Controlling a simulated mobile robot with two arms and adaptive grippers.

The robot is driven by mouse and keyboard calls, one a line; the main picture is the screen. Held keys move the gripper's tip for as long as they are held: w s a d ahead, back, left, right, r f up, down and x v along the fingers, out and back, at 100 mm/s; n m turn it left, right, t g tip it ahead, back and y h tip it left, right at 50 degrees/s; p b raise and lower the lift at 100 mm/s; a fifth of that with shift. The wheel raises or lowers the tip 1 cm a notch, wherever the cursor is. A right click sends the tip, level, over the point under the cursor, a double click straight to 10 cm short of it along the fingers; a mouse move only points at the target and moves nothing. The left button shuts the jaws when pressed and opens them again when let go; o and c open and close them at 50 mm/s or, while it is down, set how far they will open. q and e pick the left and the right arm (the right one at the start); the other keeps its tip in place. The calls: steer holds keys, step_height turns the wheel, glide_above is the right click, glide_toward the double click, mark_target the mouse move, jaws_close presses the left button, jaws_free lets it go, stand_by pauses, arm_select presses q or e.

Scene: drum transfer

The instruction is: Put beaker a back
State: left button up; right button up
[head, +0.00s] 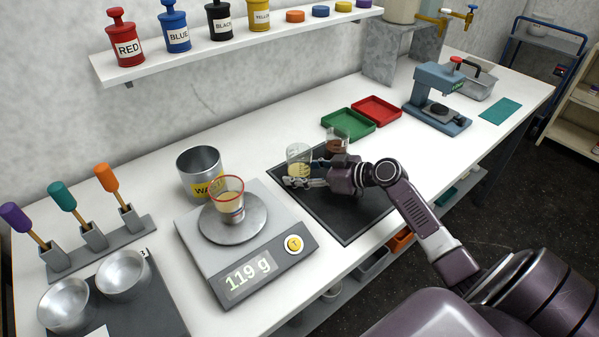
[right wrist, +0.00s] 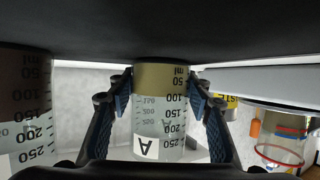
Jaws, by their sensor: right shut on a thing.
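Beaker a (head: 298,158) is a clear beaker with pale yellow contents, near the far left edge of the black mat (head: 345,226). My right gripper (head: 304,182) is shut on it. In the right wrist view, beaker a (right wrist: 160,115) stands between the two blue-padded fingers (right wrist: 162,110), with its letter A and scale marks showing. I cannot tell whether its base touches the mat. My left gripper is not in view.
A beaker with dark brown contents (head: 337,145) stands close beside my right gripper. A red-rimmed beaker (head: 228,200) stands on the scale (head: 203,262), which reads 119 g. Behind it is the metal waste can (head: 198,168). Green (head: 348,133) and red trays lie farther back.

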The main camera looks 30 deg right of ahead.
steer(key=shift+f, duration=0.15)
steer(key=o, duration=1.4)
steer(key=shift+r, duration=0.3)
steer(key=b+v, duration=0.2)
steer(key=v, duration=0.8)
steer(key=shift+s+d, duration=0.2)
steer(key=shift+s, duration=0.15)
steer(key=shift+s+d+r, duration=0.2)
steer(key=shift+s+r, duration=0.15)
steer(key=shift+s, duration=0.15)
